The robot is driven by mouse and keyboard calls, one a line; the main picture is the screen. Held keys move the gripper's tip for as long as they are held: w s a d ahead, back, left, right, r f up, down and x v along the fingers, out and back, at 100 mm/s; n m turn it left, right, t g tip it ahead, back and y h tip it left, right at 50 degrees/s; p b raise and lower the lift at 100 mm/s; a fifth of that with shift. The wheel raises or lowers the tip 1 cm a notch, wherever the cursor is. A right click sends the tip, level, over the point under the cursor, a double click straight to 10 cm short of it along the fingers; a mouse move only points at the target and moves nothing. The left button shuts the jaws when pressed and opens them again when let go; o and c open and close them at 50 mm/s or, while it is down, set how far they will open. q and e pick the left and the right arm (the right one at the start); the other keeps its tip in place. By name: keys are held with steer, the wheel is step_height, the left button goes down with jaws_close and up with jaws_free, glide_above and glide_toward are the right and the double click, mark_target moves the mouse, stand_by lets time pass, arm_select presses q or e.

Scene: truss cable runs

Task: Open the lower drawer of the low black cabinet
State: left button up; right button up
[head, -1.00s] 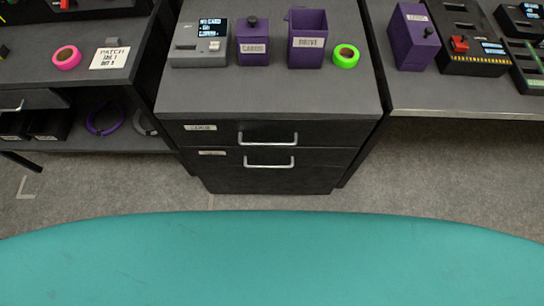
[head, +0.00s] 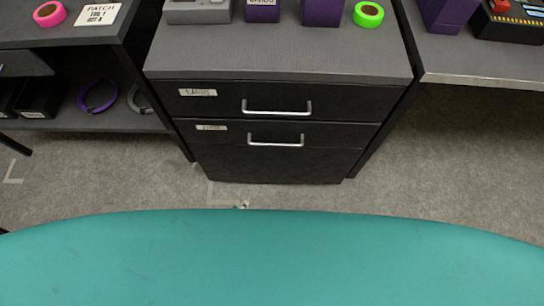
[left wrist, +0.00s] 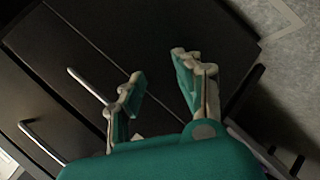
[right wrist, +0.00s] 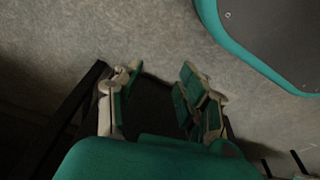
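The low black cabinet (head: 230,163) stands in the middle of the head view. Its lower drawer (head: 335,134) looks shut and has a silver bar handle (head: 276,143). The upper drawer (head: 345,103) above it is also shut. My left gripper (left wrist: 158,86) is open and empty in front of the cabinet face. In the left wrist view the lower handle (left wrist: 87,84) runs up to its left finger; whether they touch I cannot tell. Only a small tip of it (head: 241,205) shows in the head view. My right gripper (right wrist: 158,87) is open and empty above the floor.
A shelf with purple (head: 98,95) and grey rings stands left of the cabinet. A table (head: 480,72) stands at the right. Purple boxes and a green tape roll (head: 368,14) sit on the cabinet top. Grey floor (head: 450,150) is clear at the right. My teal base fills the front.

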mark_target(274, 144)
arm_select(q)
steer(key=w+d+r+n+t+h+b, duration=0.25)
steer(key=r+n+t, duration=0.2)
steer(key=r, duration=0.65)
steer(key=shift+n+g+y, duration=0.25)
steer(key=shift+n, duration=0.3)
steer(key=shift+d+b+x, duration=0.15)
steer(key=shift+b+x, duration=0.85)
steer(key=shift+x, duration=3.45)
steer(key=shift+d+b+x, duration=0.2)
steer(key=shift+b+x, duration=0.8)
steer(key=shift+x, duration=3.45)
arm_select(e)
step_height(274, 144, up, 17)
steer(key=w+t, duration=0.1)
steer(key=shift+a, duration=0.2)
arm_select(q)
steer(key=shift+s+r, duration=0.1)
steer(key=shift+r, duration=0.05)
arm_select(e)
steer(key=shift+w, duration=0.1)
arm_select(q)
jaws_close()
